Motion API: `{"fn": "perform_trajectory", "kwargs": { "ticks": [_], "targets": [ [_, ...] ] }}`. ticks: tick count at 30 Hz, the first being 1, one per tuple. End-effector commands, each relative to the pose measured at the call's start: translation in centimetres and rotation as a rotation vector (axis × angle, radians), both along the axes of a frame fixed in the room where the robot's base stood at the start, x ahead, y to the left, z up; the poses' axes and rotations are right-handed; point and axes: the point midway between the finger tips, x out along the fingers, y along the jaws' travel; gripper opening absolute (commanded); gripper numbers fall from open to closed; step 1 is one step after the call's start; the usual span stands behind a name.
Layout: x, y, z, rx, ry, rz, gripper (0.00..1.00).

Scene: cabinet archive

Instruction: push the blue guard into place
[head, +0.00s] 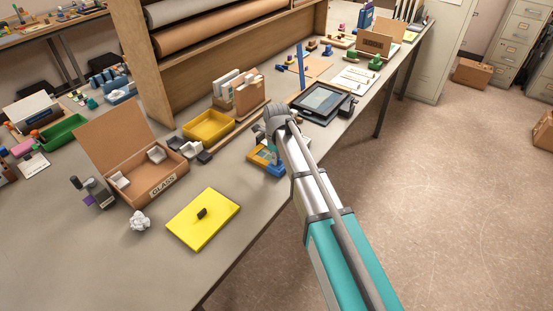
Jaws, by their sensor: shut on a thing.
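My gripper (271,147) points down beside the table's front edge, below my grey wrist, and is mostly hidden by my arm. It is shut on a small blue piece, which looks like the blue guard (276,168). The blue piece is at a small yellow and teal fixture (259,157) on the table. My arm and wrist cover part of both, so I cannot tell whether the guard is seated or tilted.
A dark tablet (323,101) and a blue post (300,68) are behind.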

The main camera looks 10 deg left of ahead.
Motion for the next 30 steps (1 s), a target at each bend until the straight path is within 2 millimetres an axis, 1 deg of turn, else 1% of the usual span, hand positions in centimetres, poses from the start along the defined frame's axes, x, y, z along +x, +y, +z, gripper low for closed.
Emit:
{"fn": "perform_trajectory", "kwargs": {
  "ticks": [4,5,9,10,11,18,19,23,24,30],
  "targets": [
    [0.0,0.0,-0.29,0.0,0.0,0.0,0.0],
    [0.0,0.0,-0.21,0.0,0.0,0.0,0.18],
    [0.0,0.0,-0.19,0.0,0.0,0.0,0.44],
    [0.0,0.0,-0.19,0.0,0.0,0.0,0.49],
    [0.0,0.0,-0.19,0.0,0.0,0.0,0.52],
    [0.0,0.0,-0.18,0.0,0.0,0.0,0.52],
    [0.0,0.0,-0.18,0.0,0.0,0.0,0.54],
    [0.0,0.0,-0.18,0.0,0.0,0.0,0.78],
    [0.0,0.0,-0.18,0.0,0.0,0.0,0.86],
    [0.0,0.0,-0.18,0.0,0.0,0.0,0.86]
  ]
}}
